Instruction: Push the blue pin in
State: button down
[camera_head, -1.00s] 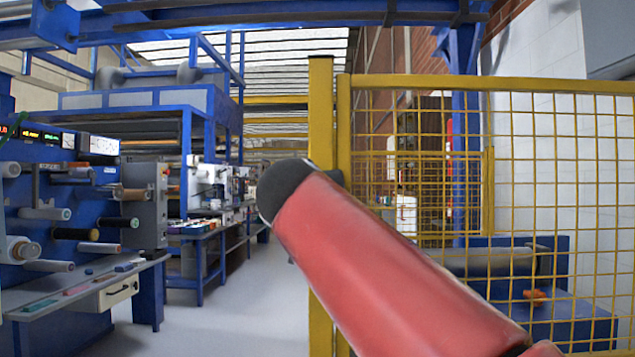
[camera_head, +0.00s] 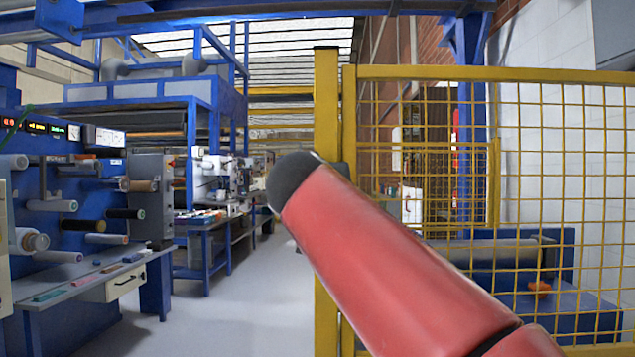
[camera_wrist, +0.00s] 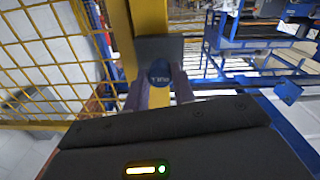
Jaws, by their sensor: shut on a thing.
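The blue pin (camera_wrist: 159,72) has a round dark blue head with white lettering. In the wrist view it sits against a dark grey block (camera_wrist: 158,46) on a yellow post. My gripper (camera_wrist: 159,90) has one finger on each side of the pin's head and is shut on it. How deep the pin sits in the block is hidden behind its head. In the head view my red arm covers the pin and gripper; only a dark edge beside the yellow posts (camera_head: 327,110) shows past the arm.
A yellow mesh fence panel (camera_head: 540,130) stands at the right, with a blue machine with a roller (camera_head: 500,253) behind it. A blue roller machine (camera_head: 80,225) stands at the left. The grey floor aisle (camera_head: 245,290) between is clear.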

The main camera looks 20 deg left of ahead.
jog(key=shift+x, duration=0.8)
jog(key=c, duration=1.1)
grip_release()
jog(key=shift+s, duration=0.15)
jog(key=shift+c, duration=0.2)
jog(key=shift+s, duration=0.1)
jog(key=b+v, duration=0.3)
jog(key=v, duration=0.4)
jog(key=shift+s, duration=0.25)
jog(key=shift+d, duration=0.1)
